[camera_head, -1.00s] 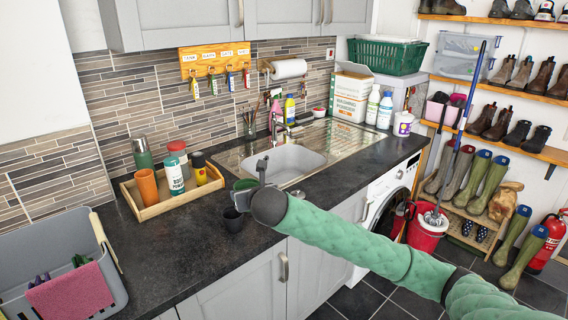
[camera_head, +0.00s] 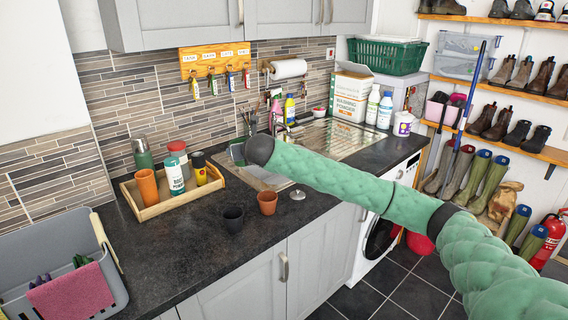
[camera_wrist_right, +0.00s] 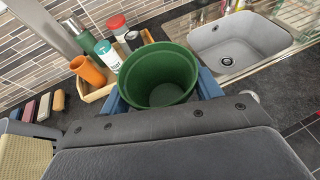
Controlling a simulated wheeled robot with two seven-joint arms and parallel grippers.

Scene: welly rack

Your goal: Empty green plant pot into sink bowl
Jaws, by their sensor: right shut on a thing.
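The green plant pot (camera_wrist_right: 163,72) is in the right wrist view, its open mouth facing the camera. I see green inner walls and a dark bottom, and cannot tell whether anything lies in it. My right gripper (camera_wrist_right: 163,92) is shut on it, with blue fingers at both sides. In the head view, part of the pot (camera_head: 237,152) shows at the end of my right arm, near the sink's left end. The grey sink bowl (camera_wrist_right: 240,45) is right of the pot in the wrist view. My left gripper is out of view.
A black pot (camera_head: 232,218) and a terracotta pot (camera_head: 267,202) stand on the dark worktop in front of the sink. A wooden tray (camera_head: 152,212) with bottles and an orange cup is to the left. A small round metallic thing (camera_head: 297,194) lies near the edge.

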